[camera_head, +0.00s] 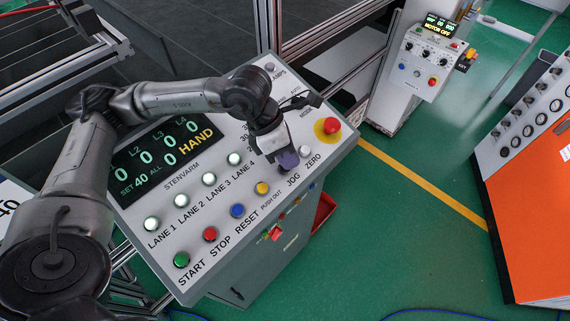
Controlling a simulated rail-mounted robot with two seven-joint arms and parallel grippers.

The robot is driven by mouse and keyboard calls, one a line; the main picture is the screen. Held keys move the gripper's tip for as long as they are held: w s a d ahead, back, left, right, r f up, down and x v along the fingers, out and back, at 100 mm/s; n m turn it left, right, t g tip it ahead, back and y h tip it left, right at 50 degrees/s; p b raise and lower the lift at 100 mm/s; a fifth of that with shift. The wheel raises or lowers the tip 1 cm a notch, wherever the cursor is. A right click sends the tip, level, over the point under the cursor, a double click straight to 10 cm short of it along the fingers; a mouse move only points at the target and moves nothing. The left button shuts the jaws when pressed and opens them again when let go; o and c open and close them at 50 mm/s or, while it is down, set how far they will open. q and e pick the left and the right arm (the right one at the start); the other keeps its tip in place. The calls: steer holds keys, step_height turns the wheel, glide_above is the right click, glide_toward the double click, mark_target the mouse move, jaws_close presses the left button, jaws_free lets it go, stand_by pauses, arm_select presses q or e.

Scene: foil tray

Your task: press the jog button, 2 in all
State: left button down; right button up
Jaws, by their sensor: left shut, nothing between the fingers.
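The control panel (135,207) is a light grey sloped console with labelled buttons and a display. My left gripper (287,160) is shut and points down at the panel, right above the JOG label (293,180). The jog button itself is hidden under or behind the fingertips. I cannot tell whether the fingertips touch it. The white ZERO button (305,151) is just right of the gripper. My right gripper is not in view.
A red emergency stop (331,126) on a yellow base stands close right of the gripper. The display (160,157) reads HAND. Left of the gripper are the yellow PUSH OUT button (262,188) and the blue RESET button (237,210). Green floor lies right of the console.

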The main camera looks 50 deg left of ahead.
arm_select(q)
steer(key=shift+f, duration=0.3)
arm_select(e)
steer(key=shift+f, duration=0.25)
